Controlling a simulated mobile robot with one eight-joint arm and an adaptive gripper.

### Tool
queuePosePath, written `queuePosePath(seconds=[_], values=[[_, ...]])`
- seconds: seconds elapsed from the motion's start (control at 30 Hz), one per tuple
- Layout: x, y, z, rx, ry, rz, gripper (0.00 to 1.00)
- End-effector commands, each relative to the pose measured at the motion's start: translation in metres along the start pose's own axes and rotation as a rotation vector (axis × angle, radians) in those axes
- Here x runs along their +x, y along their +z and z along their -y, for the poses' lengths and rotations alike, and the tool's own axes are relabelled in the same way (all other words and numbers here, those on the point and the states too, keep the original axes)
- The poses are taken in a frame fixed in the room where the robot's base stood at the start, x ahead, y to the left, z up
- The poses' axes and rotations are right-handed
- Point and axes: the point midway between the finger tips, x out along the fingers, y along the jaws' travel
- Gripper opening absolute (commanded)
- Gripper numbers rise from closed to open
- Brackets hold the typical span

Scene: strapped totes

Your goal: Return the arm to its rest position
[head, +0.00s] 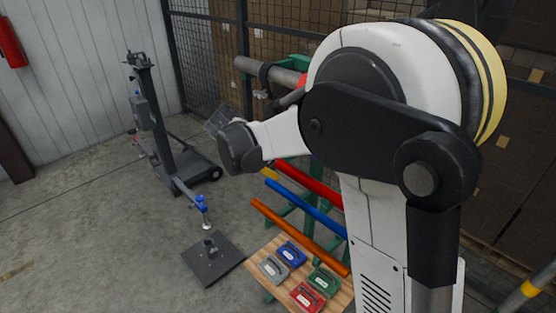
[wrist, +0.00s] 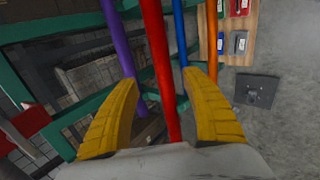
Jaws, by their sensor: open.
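My arm, white and black, fills the right half of the head view. Its gripper cannot be made out there. In the wrist view my gripper (wrist: 165,103) shows as two yellow fingers spread wide apart. It is open, with nothing held between the fingers. A red pole (wrist: 157,60) runs lengthwise through the gap between them in the picture, lying beyond the gripper. I cannot tell how far it is from the fingers.
A green rack holds coloured poles, including an orange one (head: 290,232) and a purple one (wrist: 117,40). A wooden board (head: 262,291) carries several coloured cases. A dark plate (head: 213,270) lies on the floor. A grey wheeled stand (head: 160,120) stands at left. Open floor lies front left.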

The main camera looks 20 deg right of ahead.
Motion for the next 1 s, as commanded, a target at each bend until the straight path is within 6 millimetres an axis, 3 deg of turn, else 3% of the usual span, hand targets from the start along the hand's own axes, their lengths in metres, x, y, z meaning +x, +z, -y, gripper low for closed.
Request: queuePosePath(seconds=[0.27, 0.47, 0.8, 1.0], values=[[-0.009, 0.007, 0.001, 0.012, -0.016, -0.014, 0.55], [-0.041, 0.052, 0.016, 0.097, -0.137, -0.116, 0.55], [-0.096, 0.152, 0.090, 0.353, -0.419, -0.340, 0.55], [-0.107, 0.187, 0.132, 0.484, -0.539, -0.430, 0.55]])
